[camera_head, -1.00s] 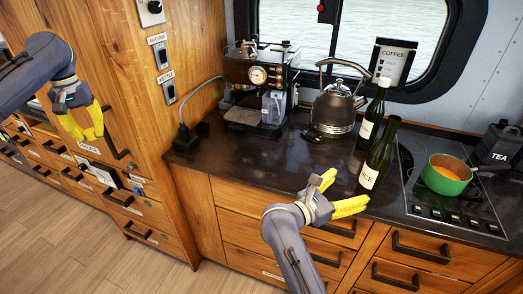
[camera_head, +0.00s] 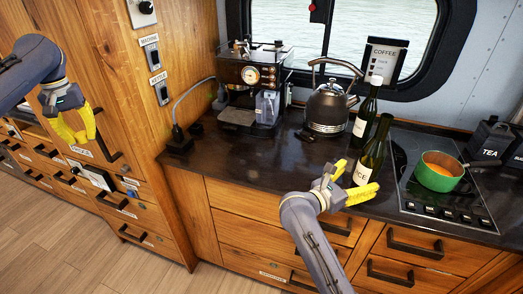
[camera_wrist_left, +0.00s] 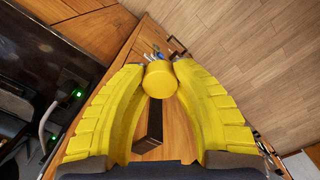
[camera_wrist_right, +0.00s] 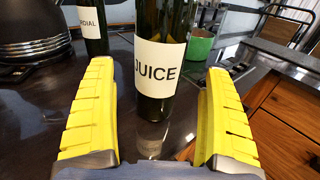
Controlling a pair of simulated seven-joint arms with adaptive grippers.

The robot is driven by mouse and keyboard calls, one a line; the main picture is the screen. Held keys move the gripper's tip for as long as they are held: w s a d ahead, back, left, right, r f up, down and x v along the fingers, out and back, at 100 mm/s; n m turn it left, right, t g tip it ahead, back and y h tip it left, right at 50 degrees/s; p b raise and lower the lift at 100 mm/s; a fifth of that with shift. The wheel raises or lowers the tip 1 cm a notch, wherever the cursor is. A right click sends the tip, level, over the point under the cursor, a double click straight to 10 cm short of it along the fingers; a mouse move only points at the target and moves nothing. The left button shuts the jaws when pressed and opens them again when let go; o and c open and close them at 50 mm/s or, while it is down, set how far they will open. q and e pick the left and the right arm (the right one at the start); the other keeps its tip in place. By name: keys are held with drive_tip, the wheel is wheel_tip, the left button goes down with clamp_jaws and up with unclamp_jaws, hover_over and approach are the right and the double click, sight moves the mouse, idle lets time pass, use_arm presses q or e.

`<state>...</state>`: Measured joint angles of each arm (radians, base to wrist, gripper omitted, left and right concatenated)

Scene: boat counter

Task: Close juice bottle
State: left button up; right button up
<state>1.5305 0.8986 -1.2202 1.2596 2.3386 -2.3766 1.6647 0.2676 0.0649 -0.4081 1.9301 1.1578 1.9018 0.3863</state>
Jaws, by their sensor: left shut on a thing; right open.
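The dark green juice bottle (camera_head: 372,153) stands upright near the counter's front edge, with a white label and no cap visible on its neck. In the right wrist view the juice bottle (camera_wrist_right: 165,50) stands ahead, between the lines of the open yellow fingers. My right gripper (camera_head: 358,177) is at the bottle's lower part; whether it touches is unclear. My left gripper (camera_head: 77,134) is far left, by the tall wooden cabinet, away from the bottle. In the left wrist view it is shut on a yellow round cap (camera_wrist_left: 160,80) at its fingertips.
A second bottle, labelled cordial (camera_wrist_right: 92,25), with a pale cap, stands just behind the juice bottle. A kettle (camera_head: 328,108) and coffee machine (camera_head: 253,85) stand at the back. A green pot (camera_head: 438,178) sits on the hob (camera_head: 420,207). The counter left of the juice bottle is clear.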

sight(388, 116)
drive_tip(key=shift+x, duration=2.6)
drive_tip(key=shift+c, duration=0.3)
drive_tip(key=c, duration=1.6)
drive_tip(key=shift+r, duration=0.1)
wheel_tip(388, 116, up, 20)
drive_tip(key=shift+f, duration=0.1)
